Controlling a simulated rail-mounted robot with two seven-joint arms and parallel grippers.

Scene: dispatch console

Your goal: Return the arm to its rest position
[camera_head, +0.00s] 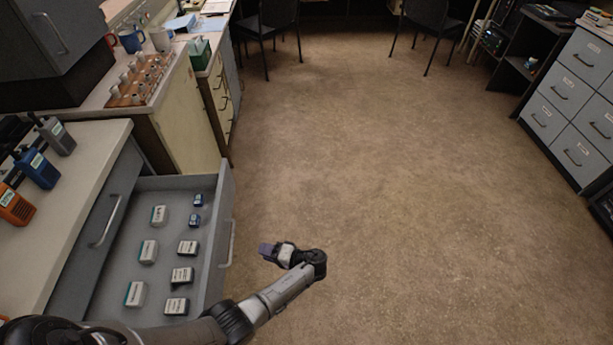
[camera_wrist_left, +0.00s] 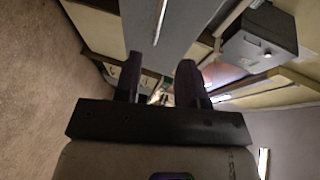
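My left arm (camera_head: 275,295) reaches in from the lower left, across the front of an open drawer. My left gripper (camera_head: 266,249) is over the floor, just right of the drawer front, and points left. In the left wrist view its two fingers (camera_wrist_left: 160,75) stand apart with nothing held between them, so it is open and empty. My right arm and right gripper are not in view.
The open grey drawer (camera_head: 227,200) holds several small labelled boxes and blue items. Radios (camera_head: 37,167) stand on the counter (camera_head: 85,150) at left. A rack (camera_head: 140,80) and mugs (camera_head: 131,40) stand beyond. Floor (camera_head: 400,190) is clear; cabinets (camera_head: 570,100) line the right.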

